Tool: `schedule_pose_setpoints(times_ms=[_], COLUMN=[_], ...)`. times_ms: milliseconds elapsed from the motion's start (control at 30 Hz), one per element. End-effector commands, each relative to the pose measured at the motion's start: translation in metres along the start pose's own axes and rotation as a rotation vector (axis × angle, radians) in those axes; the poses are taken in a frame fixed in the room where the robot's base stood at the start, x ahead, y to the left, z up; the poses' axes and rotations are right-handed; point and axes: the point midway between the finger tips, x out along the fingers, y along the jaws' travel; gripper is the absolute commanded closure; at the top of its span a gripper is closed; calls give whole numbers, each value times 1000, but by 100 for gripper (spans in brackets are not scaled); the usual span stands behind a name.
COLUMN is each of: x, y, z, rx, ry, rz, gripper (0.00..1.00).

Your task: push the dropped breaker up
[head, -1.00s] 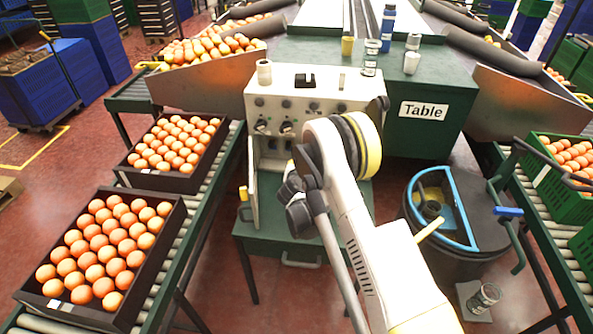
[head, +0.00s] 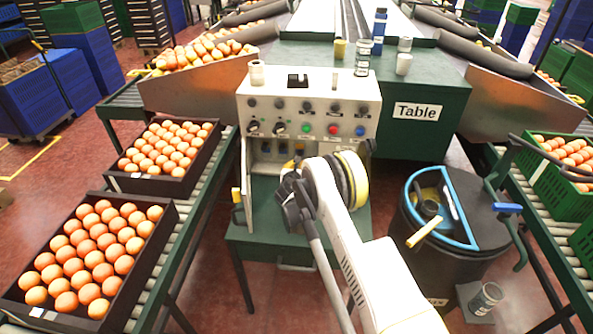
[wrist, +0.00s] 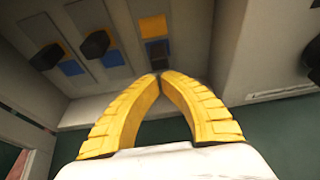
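Three breakers sit side by side in the recess of the white control panel (head: 310,98). In the wrist view, the left breaker (wrist: 46,55) and middle breaker (wrist: 97,44) have black levers sticking out between a yellow patch above and a blue patch below. The tips show just below the right breaker's lever; contact is unclear. My arm hides the gripper in the head view.
The panel's front carries knobs and coloured buttons (head: 332,129). Walls of the recess flank the breakers. Cups and bottles stand on and behind the panel.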

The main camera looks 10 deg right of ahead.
Motion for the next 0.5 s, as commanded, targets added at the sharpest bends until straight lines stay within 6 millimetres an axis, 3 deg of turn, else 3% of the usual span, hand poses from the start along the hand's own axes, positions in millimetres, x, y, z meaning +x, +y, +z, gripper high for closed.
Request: schedule_pose_setpoints(times_ms=[333, 500], x=[0, -6], y=[0, 0], z=[2, 22], rx=[0, 0], ry=[0, 0], rz=[0, 0], gripper=[100, 100])
